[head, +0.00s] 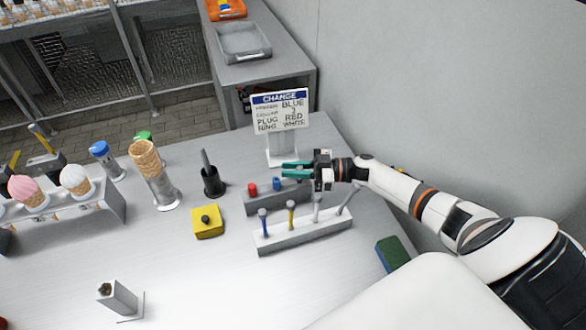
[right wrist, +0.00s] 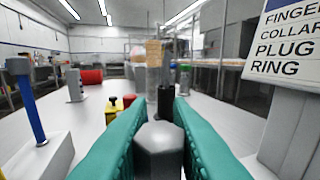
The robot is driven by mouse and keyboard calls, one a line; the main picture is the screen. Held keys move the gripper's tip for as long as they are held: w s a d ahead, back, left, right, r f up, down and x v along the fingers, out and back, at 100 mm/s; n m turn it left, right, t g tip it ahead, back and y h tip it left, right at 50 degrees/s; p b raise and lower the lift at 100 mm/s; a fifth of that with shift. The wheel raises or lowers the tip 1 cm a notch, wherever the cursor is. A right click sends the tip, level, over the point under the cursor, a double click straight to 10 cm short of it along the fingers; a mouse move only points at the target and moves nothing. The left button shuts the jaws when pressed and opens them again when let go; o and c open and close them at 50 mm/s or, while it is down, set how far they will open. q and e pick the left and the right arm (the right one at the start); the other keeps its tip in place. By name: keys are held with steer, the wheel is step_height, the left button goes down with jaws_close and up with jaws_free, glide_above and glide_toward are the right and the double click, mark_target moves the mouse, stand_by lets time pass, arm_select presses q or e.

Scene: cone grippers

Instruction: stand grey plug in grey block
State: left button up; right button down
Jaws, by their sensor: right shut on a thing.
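My right gripper (head: 298,170) is shut on the grey plug (right wrist: 160,140), a grey six-sided piece between its green fingers in the right wrist view. In the head view the fingers hide the plug, and the gripper is over the far right part of the rack with a red and a blue plug. I cannot tell whether the plug is clear of that rack. A small upright grey block (head: 120,300) with a dark top stands at the near left, well apart from the gripper. My left gripper is not in view.
The grey plug rack (head: 252,208) stands behind a pale rack (head: 270,243) of upright tools. A sign (head: 280,112) stands behind my gripper. A yellow block (head: 208,230), a black cup (head: 213,183) and a cone holder (head: 165,194) are to the left. The near middle table is clear.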

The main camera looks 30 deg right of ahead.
steer(key=shift+f+b, duration=0.95)
steer(key=shift+f, duration=0.25)
steer(key=c, duration=1.2)
jaws_free()
steer(key=shift+r, duration=0.1)
steer(key=shift+c, duration=0.2)
step_height(320, 180, up, 10)
steer(key=p, duration=0.9)
